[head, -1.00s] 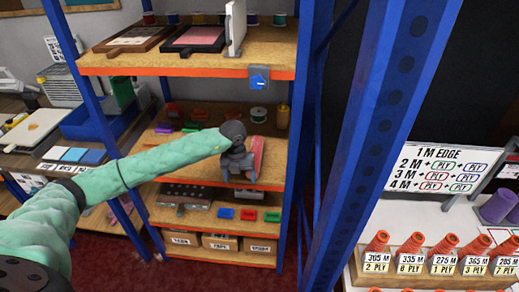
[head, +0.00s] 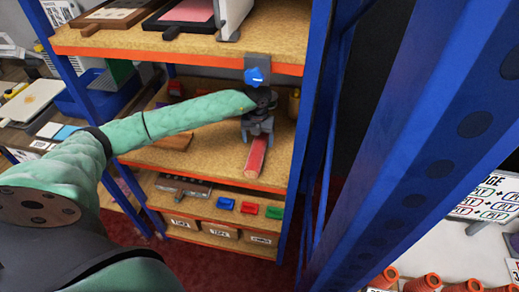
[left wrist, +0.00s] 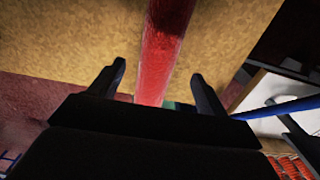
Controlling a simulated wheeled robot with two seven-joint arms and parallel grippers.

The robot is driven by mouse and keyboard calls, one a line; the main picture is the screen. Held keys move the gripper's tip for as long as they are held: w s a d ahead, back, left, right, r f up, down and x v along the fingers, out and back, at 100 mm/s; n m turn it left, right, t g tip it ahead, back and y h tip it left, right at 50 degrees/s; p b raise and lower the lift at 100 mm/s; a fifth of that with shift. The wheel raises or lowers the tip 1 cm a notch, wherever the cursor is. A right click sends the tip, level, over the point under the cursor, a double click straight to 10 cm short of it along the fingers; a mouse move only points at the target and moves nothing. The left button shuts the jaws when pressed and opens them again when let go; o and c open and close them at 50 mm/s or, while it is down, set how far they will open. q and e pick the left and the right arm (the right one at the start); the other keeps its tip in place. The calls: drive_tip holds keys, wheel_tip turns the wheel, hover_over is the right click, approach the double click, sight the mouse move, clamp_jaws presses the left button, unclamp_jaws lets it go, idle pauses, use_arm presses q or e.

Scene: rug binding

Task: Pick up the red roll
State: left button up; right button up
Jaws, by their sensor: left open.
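The red roll (head: 256,157) lies on the middle wooden shelf (head: 215,150) of the blue rack, its near end close to the shelf's front edge. My left gripper (head: 258,132) is above the roll's far part and hides some of it. In the left wrist view the red roll (left wrist: 163,55) runs between the two fingers of my left gripper (left wrist: 158,85). The fingers are apart on either side of it, and I cannot tell how far above it they are. My right gripper is not in view.
The upper shelf (head: 180,45) with its orange edge is above my left arm, and a blue upright (head: 308,110) stands right of the gripper. Small coloured clips (head: 249,208) and cardboard boxes (head: 222,231) are below.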

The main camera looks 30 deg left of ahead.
sight(258, 146)
use_arm(q)
drive_tip(key=shift+w+f, duration=0.15)
drive_tip(key=shift+f, duration=0.55)
wheel_tip(258, 146, down, 4)
drive_tip(key=shift+w+a+b, duration=0.1)
drive_tip(key=shift+a+b, duration=0.05)
drive_tip(key=shift+b, duration=0.35)
drive_tip(key=shift+f, duration=0.35)
drive_tip(key=c, duration=1.1)
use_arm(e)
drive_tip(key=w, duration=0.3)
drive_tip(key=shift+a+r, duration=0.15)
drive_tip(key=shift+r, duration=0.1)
